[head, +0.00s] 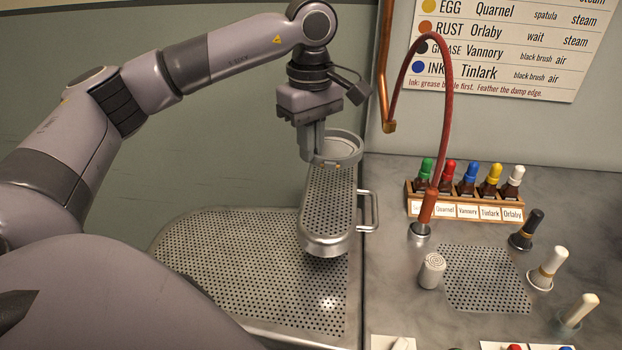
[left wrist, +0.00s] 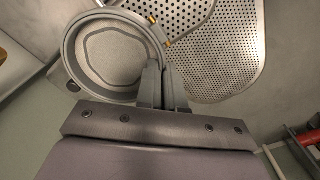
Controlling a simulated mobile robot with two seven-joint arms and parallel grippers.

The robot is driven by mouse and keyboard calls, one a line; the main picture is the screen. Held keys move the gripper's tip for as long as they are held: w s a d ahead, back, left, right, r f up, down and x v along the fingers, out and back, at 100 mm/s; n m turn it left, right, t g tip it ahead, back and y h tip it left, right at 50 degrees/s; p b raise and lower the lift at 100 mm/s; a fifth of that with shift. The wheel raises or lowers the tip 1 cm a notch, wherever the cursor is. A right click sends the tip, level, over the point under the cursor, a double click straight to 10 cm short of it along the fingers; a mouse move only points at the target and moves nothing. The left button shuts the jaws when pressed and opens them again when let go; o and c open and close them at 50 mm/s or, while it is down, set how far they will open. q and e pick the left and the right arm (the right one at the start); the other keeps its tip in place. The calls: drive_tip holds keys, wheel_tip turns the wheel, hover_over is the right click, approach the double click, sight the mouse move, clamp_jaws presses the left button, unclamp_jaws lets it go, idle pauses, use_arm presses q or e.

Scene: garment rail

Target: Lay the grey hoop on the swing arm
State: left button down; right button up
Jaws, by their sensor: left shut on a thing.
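The grey hoop (head: 357,155) is held at its left side by my left gripper (head: 314,153), above or at the far end of the swing arm. The left gripper is shut on its rim. The swing arm (head: 327,208) is a narrow perforated metal board with a rounded near end and a side handle (head: 374,211). I cannot tell whether the hoop touches the arm. My right gripper is not in view.
A larger perforated board (head: 240,275) lies below the swing arm. To the right, a grey counter holds a rack of capped bottles (head: 463,211), a red hose (head: 447,110), a white knob-like piece (head: 432,270) and several brushes (head: 547,268). A copper pipe (head: 383,60) runs down behind.

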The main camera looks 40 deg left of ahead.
sight(311, 194)
use_arm(q)
drive_tip(key=shift+f, duration=3.5)
drive_tip(key=shift+f, duration=0.2)
drive_tip(key=c, duration=1.3)
unclamp_jaws()
drive_tip(key=shift+o, duration=0.2)
wheel_tip(311, 194, up, 12)
drive_tip(key=shift+r+b, duration=0.25)
drive_tip(key=shift+b, duration=0.05)
